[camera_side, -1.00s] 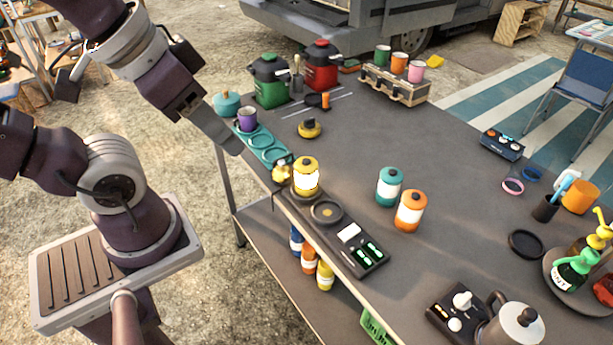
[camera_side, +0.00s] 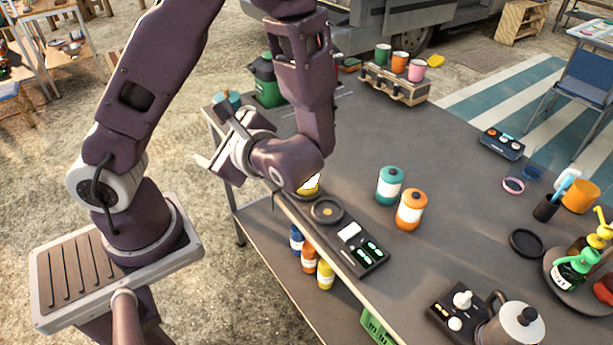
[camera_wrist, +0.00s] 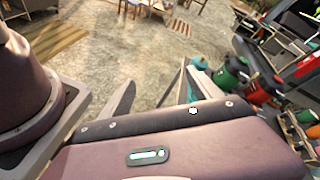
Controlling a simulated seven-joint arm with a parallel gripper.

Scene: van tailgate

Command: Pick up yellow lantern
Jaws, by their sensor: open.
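The yellow lantern (camera_side: 308,187) stands near the left edge of the grey table in the side view. My forearm and wrist cover most of it; only part of its bright white middle and yellow base show. My gripper (camera_side: 213,137) is to the left of the lantern, around the table's left edge, pointing away from it. In the wrist view my gripper (camera_wrist: 158,75) has its two fingers spread with nothing between them but ground. The lantern is not in the wrist view.
A teal lantern (camera_side: 390,186) and an orange lantern (camera_side: 411,210) stand right of the yellow one. A green jug (camera_side: 267,80) stands behind my arm. The table's middle is mostly clear.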

